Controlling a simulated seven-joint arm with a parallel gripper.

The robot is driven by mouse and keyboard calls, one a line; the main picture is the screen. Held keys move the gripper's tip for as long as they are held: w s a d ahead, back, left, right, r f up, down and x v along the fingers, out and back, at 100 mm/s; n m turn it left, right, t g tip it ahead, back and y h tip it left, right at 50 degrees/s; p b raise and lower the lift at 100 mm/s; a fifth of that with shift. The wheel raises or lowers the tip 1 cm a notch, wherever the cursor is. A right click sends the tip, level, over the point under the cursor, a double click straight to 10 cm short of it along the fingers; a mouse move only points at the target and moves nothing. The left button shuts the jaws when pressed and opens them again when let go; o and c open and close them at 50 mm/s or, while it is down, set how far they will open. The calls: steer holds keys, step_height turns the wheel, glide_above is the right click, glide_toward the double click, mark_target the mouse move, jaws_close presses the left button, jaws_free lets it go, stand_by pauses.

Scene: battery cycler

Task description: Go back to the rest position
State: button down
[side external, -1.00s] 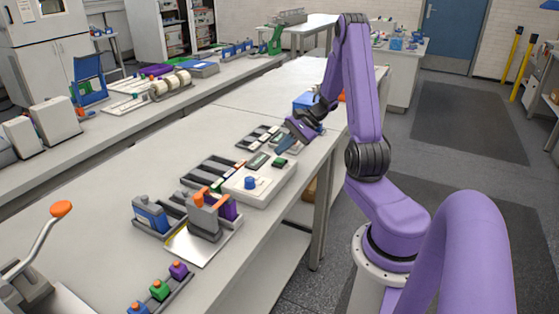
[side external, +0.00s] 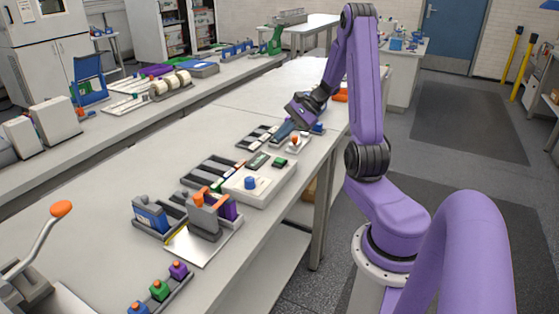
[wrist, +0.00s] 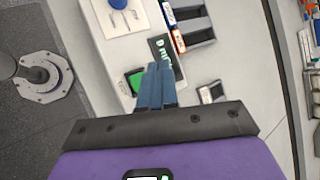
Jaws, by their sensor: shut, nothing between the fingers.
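My gripper (side external: 277,140) hangs above the far part of the bench, tilted down, beyond the cycler. It also shows in the wrist view (wrist: 160,66), where its two blue-grey fingers are together with nothing between them. The white cycler (side external: 240,193) with a blue round knob (side external: 250,182), a dark display (side external: 259,160) and a green button (side external: 280,162) sits nearer the camera. No part is in my gripper.
Dark slotted trays (side external: 208,171) lie left of the cycler. A small white piece with an orange top (side external: 295,142) stands near the bench's right edge. A clamp fixture with a blue battery (side external: 150,217) stands in front. The bench's left side is mostly clear.

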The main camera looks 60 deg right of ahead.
steer(key=s+a+r+n+g, duration=0.15)
steer(key=a+n+g, duration=0.35)
steer(key=a, duration=0.6)
steer(key=s+a+r+n+g, duration=0.1)
steer(key=s+a+n+g, duration=0.15)
steer(key=a+n, duration=0.7)
steer(key=s+a+n+h, duration=0.3)
steer(key=s+a+n, duration=0.2)
steer(key=s+n, duration=0.3)
steer(key=s+a+r+n+h, duration=0.1)
steer(key=s+a+n+h, duration=0.1)
steer(key=s+a+n, duration=0.4)
steer(key=s+n+t, duration=0.1)
steer(key=s+n, duration=0.1)
steer(key=s, duration=0.2)
steer(key=shift+r+n+h, duration=0.25)
steer(key=shift+n+h, duration=0.1)
steer(key=shift+h, duration=0.05)
